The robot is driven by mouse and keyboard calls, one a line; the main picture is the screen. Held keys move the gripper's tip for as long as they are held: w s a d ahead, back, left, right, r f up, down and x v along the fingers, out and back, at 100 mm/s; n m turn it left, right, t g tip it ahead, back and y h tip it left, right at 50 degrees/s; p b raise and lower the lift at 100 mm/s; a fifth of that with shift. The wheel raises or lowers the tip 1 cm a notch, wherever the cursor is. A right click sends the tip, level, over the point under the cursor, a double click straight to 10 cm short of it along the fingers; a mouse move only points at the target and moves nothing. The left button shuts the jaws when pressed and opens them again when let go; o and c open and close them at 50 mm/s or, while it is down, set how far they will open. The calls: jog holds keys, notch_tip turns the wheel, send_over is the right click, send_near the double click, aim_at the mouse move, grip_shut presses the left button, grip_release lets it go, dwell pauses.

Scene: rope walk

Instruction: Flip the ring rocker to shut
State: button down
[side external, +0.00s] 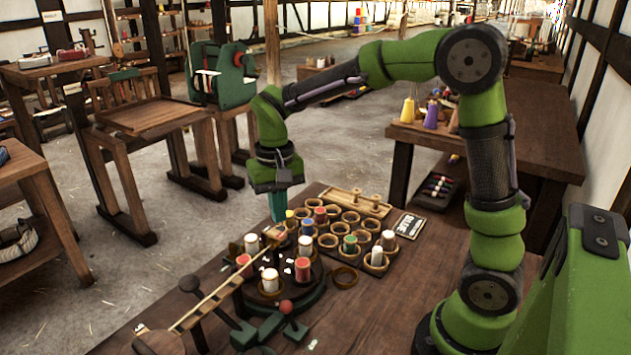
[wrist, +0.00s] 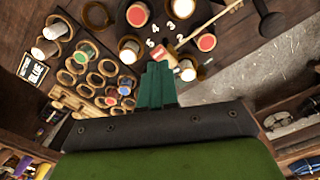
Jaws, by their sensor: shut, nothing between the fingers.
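The dark round stand (side external: 313,290) carries several spools, with white numbers showing between them in the wrist view. A green piece (side external: 270,326) sits low at its front, beside a red ball (side external: 286,307). I cannot tell for sure which part is the ring rocker or how it is set. My gripper (side external: 277,217) points down above the back edge of the stand, by a small wooden block at the end of a long wooden bar (side external: 215,300). Its teal fingers are shut and empty, and they also show in the wrist view (wrist: 157,72). Whether they touch anything is hidden.
A rack of round wooden cups (side external: 350,227), some holding spools, stands behind and right of the stand. A dark sign reading BLUE (side external: 410,225) lies beside it. A loose wooden ring (side external: 344,277) lies on the table. The table's front right (side external: 375,320) is clear.

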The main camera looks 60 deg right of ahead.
aim_at(279, 234)
jog(key=shift+r, duration=2.3)
jog(key=s+a+r+n+t+y, duration=0.1)
jog(key=s+t, duration=0.6)
jog(key=s, duration=0.7)
jog(key=shift+s+a+r+n+y, duration=0.15)
jog(key=shift+s+r+n+y, duration=0.3)
jog(key=shift+r, duration=0.3)
